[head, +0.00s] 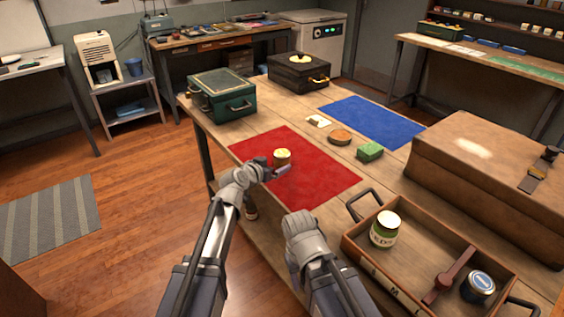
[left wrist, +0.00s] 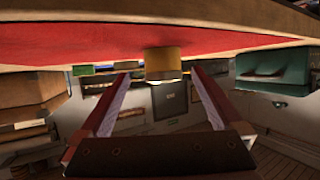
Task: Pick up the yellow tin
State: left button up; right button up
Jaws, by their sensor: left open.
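The yellow tin (head: 282,156) is a small upright tin with a pale yellow top, standing on the red mat (head: 318,182). My left gripper (head: 274,165) is at the near side of the tin, low over the mat. In the left wrist view, which is upside down, my left gripper (left wrist: 158,76) has its two fingers spread wide. The tin (left wrist: 163,64) shows beyond and between the fingertips, and the fingers do not hold it. Part of the tin's lower side is hidden in the head view. My right arm shows at the bottom, but its jaws do not show.
A green box (head: 222,95) and a dark box (head: 298,72) stand behind. An orange tin (head: 340,137), green block (head: 370,151) and blue mat (head: 372,122) lie right. A tray (head: 408,262) with jars and a large brown case (head: 490,180) fill the near right.

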aim_at(282, 158)
pick_arm(q)
jog(key=shift+b+x, duration=0.35)
jog(key=shift+x, duration=0.75)
jog(key=shift+b+x, duration=0.8)
jog(key=shift+x, duration=1.95)
jog(key=shift+a+r, duration=0.1)
jog(key=shift+r, duration=0.15)
jog(key=shift+c, duration=0.5)
jog(key=c, duration=1.3)
jog(key=shift+w, duration=0.1)
